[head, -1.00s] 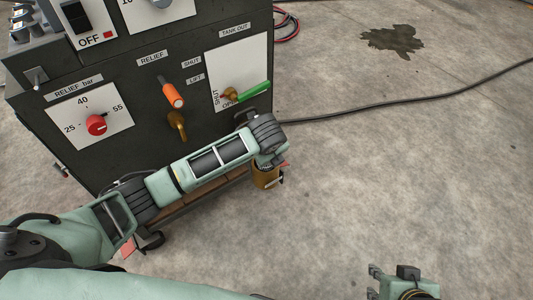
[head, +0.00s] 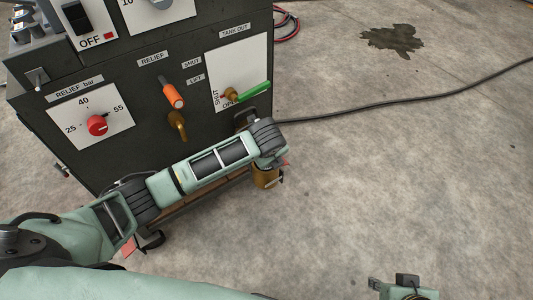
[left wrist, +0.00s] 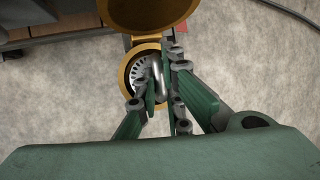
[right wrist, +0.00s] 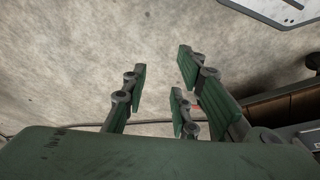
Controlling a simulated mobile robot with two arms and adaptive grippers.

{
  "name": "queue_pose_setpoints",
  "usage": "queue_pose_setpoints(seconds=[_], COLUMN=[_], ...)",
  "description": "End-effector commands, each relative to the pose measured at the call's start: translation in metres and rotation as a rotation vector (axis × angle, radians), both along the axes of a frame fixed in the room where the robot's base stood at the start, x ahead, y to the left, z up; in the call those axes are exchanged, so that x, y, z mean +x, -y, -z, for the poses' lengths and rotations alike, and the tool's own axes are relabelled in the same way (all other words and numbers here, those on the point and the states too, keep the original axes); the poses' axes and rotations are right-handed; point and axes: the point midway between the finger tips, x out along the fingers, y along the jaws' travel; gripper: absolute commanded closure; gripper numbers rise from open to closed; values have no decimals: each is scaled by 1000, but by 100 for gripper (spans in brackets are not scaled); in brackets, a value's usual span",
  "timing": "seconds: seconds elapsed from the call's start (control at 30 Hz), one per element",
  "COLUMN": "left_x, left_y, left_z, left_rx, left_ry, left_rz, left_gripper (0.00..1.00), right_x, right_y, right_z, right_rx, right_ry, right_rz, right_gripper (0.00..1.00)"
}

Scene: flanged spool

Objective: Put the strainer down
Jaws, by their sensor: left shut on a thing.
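The strainer (left wrist: 141,74) shows in the left wrist view as a grey, slotted metal disc with a wire loop handle. My left gripper (left wrist: 163,88) is shut on the handle. A yellow ring or cup rim surrounds the strainer; I cannot tell whether the strainer rests inside it or hangs above. In the head view my left forearm and wrist hide the fingers and strainer; a brass-coloured cup (head: 265,179) shows just below them. My right gripper (right wrist: 160,82) is open and empty, away from the strainer; part of it shows at the head view's bottom edge (head: 375,285).
A dark machine cabinet (head: 140,135) stands at the left, with a red knob (head: 97,126), an orange handle (head: 173,95) and a green lever (head: 254,91). A round brass part (left wrist: 150,12) is close above the strainer.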

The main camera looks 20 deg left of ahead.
Motion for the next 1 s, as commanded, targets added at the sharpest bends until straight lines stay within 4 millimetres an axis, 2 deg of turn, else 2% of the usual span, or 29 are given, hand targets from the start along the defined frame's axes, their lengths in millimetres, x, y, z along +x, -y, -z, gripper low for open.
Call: queue_pose_setpoints(seconds=[0.13,0.17,0.37,0.77,0.9,0.93,1.0], left_x=[0,0,0,0,1,0,-8], left_y=[0,0,0,0,0,1,3], left_z=[0,1,0,-2,-10,-17,-35], left_rx=[0,0,0,-1,-1,-1,-1], left_ry=[1,0,0,1,3,3,4], left_rz=[0,0,0,-1,0,1,2], left_gripper=[100,91,74,74,74,74,74], right_x=[-2,-2,-1,2,29,29,9], right_y=[1,1,1,0,-6,-6,-1], right_z=[0,0,0,0,-6,-9,-11], right_rx=[-2,-2,-1,0,20,20,3], right_ry=[-6,-6,-4,9,115,115,33], right_rz=[1,1,1,0,-9,-9,-1], right_gripper=[74,74,74,74,74,74,74])
